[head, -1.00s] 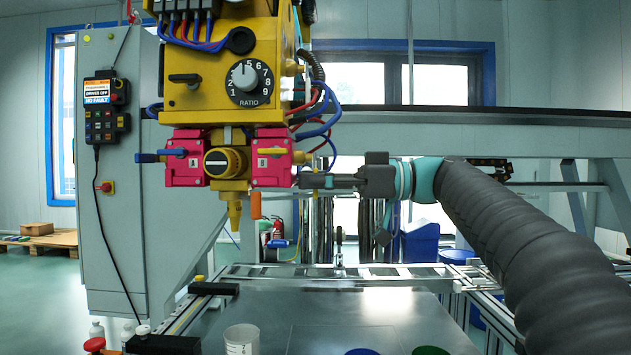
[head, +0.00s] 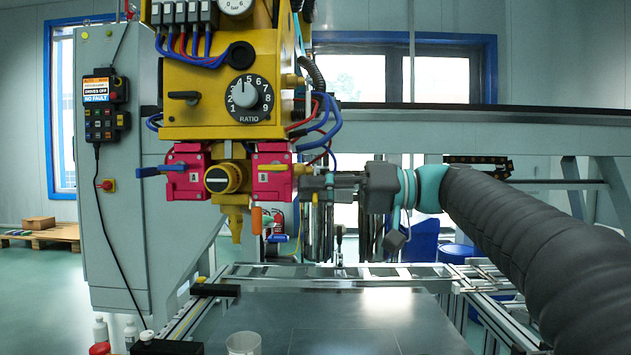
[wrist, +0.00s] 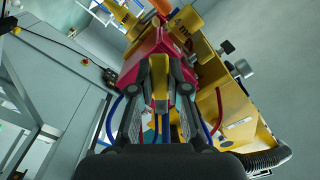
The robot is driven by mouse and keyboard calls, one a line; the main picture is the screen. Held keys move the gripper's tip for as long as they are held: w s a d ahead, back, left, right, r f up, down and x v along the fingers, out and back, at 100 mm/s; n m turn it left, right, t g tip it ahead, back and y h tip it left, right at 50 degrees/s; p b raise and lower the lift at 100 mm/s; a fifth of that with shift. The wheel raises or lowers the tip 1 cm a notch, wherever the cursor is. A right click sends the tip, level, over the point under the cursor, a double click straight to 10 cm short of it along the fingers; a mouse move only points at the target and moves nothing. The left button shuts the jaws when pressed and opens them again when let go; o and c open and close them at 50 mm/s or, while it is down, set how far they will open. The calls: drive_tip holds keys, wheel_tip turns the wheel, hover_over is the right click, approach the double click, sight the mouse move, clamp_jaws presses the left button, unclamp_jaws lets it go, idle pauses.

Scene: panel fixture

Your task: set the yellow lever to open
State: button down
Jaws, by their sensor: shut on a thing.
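The yellow lever (head: 272,167) is on the front of the right pink valve block (head: 272,186), below the yellow machine head. Its handle lies about level and points right. My gripper (head: 304,184) reaches in from the right, at the block's right side. In the wrist view, the two fingers (wrist: 171,76) are close together in front of the pink block (wrist: 152,62), with a yellow piece (wrist: 185,88) at them that looks like the lever's end. My gripper is shut on it. The fingers partly hide the contact.
The left pink block (head: 186,183) has a blue lever (head: 158,170). A yellow knob (head: 222,179) sits between the blocks, with a nozzle (head: 236,224) below. Blue and red hoses (head: 325,128) hang close above my gripper. A metal table (head: 340,315) lies below.

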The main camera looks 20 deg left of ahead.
sight(292, 171)
drive_tip(key=m+p, duration=0.1)
drive_tip(key=m, duration=0.1)
drive_tip(key=r+m+p, duration=0.1)
drive_tip(key=p, duration=0.1)
drive_tip(key=s+r+m+p, duration=0.1)
drive_tip(key=m, duration=0.1)
drive_tip(key=shift+d+m, duration=0.1)
drive_tip(key=shift+m, duration=0.2)
drive_tip(key=shift+r+m+p, duration=0.2)
drive_tip(key=shift+m+p, duration=0.4)
drive_tip(key=shift+m, duration=0.35)
drive_tip(key=shift+r+m+p, duration=0.15)
drive_tip(key=shift+m+p, duration=0.4)
drive_tip(key=shift+m, duration=0.4)
drive_tip(key=c, duration=1.1)
unclamp_jaws()
drive_tip(key=shift+d, duration=0.1)
drive_tip(key=v, duration=1.2)
drive_tip(key=shift+s, duration=0.1)
